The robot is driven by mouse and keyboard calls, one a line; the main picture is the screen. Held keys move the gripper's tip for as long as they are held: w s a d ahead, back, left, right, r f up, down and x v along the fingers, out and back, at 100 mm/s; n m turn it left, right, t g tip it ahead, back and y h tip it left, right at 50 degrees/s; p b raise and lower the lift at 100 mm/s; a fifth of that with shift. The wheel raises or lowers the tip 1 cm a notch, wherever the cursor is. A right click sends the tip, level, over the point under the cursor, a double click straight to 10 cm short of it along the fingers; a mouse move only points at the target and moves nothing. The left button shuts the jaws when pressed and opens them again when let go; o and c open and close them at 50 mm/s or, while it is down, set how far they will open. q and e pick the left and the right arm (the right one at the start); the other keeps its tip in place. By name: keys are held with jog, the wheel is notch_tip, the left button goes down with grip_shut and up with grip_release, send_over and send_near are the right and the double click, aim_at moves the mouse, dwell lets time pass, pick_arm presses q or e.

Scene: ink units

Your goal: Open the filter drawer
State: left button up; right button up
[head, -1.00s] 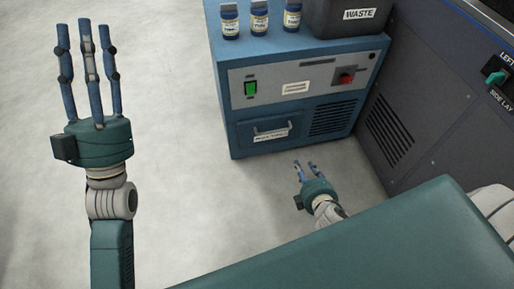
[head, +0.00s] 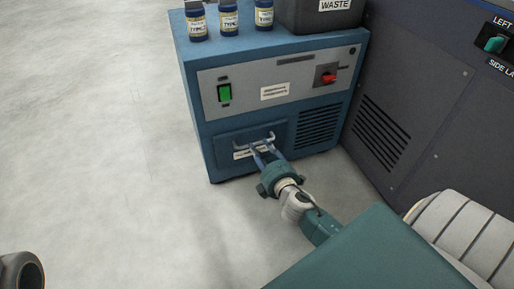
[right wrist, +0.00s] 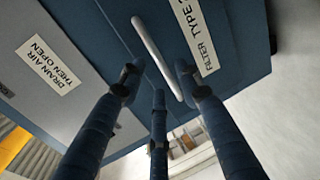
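The filter drawer (head: 222,151) is the dark blue panel low on the front of the blue unit, and it looks shut. Its pale bar handle (head: 240,142) is partly behind my right gripper (head: 262,151). In the right wrist view the handle (right wrist: 152,50) runs slanting between the spread fingers of my right gripper (right wrist: 158,78). The fingers are apart; I cannot tell whether any touches the bar. A label reading "FILTER TYPE" (right wrist: 194,35) is on the drawer front. My left gripper is out of view.
Above the drawer are a green switch (head: 224,93), a red knob (head: 326,76) and a label (head: 275,91). Several bottles (head: 228,17) and a WASTE bin (head: 318,18) stand on top. A dark machine (head: 425,90) stands close on the right.

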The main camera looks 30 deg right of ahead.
aim_at(257, 144)
jog(key=shift+b+x, duration=0.45)
jog(key=shift+x, duration=1.3)
grip_shut()
